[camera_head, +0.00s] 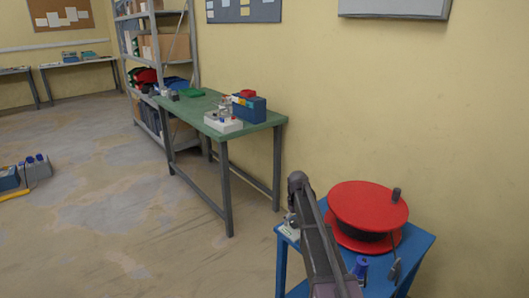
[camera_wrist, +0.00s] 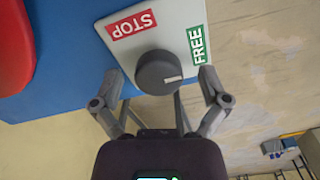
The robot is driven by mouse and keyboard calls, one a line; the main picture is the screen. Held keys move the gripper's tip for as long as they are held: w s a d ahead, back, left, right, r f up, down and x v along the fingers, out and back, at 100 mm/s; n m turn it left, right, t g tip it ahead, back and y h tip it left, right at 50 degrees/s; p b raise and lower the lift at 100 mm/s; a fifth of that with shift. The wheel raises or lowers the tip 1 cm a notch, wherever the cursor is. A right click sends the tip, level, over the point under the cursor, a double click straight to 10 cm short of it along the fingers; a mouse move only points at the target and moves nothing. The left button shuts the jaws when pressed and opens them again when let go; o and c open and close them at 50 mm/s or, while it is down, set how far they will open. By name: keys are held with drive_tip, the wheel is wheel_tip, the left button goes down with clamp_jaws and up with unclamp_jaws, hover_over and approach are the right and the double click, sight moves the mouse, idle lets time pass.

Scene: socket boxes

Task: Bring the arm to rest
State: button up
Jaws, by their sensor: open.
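My gripper (camera_wrist: 160,80) is open in the wrist view, its two fingers on either side of a dark round knob (camera_wrist: 155,68). I cannot tell whether they touch it. The knob sits on a white plate (camera_wrist: 150,25) with a red STOP label and a green FREE label. A light mark on the knob lies on its right side in that view. In the head view my arm (camera_head: 318,245) reaches over the blue table (camera_head: 416,245), and the white plate (camera_head: 288,231) shows at its left corner. My arm partly hides the gripper there.
A large red reel (camera_head: 368,204) stands on the blue table, close right of my arm. A green-topped workbench (camera_head: 190,112) with socket boxes (camera_head: 249,107) stands along the wall. Blue and grey boxes (camera_head: 38,168) lie on the floor at left. The floor between is open.

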drive_tip(key=s+m, duration=0.4)
drive_tip(key=s, duration=2.5)
wheel_tip(320, 180, up, 20)
drive_tip(key=p, duration=2)
drive_tip(key=shift+w+r, duration=0.2)
drive_tip(key=shift+w, duration=0.05)
